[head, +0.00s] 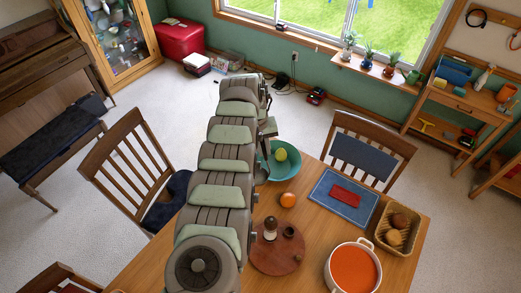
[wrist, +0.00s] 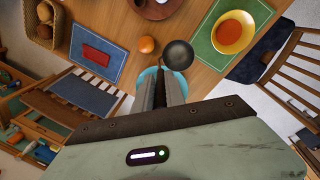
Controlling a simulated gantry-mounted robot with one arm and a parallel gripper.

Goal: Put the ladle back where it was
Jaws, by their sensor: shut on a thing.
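My gripper (wrist: 164,86) is shut on the ladle in the wrist view. The ladle's dark round bowl (wrist: 178,54) shows just beyond the fingertips, and its handle is mostly hidden between the fingers. It is held above the floor-and-table area, in front of a teal bowl (wrist: 150,76). In the head view my arm hides most of the gripper, and I cannot make out the ladle. A white pot of orange soup (head: 331,280) stands at the table's near right.
The table (head: 312,246) holds an orange (head: 288,200), a round board (head: 265,262) with shakers, a blue placemat (head: 325,188) with a red napkin, a bread basket (head: 411,216) and the teal bowl (head: 290,172). A yellow bowl (wrist: 247,45) sits on a green placemat (wrist: 207,38). Chairs surround the table.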

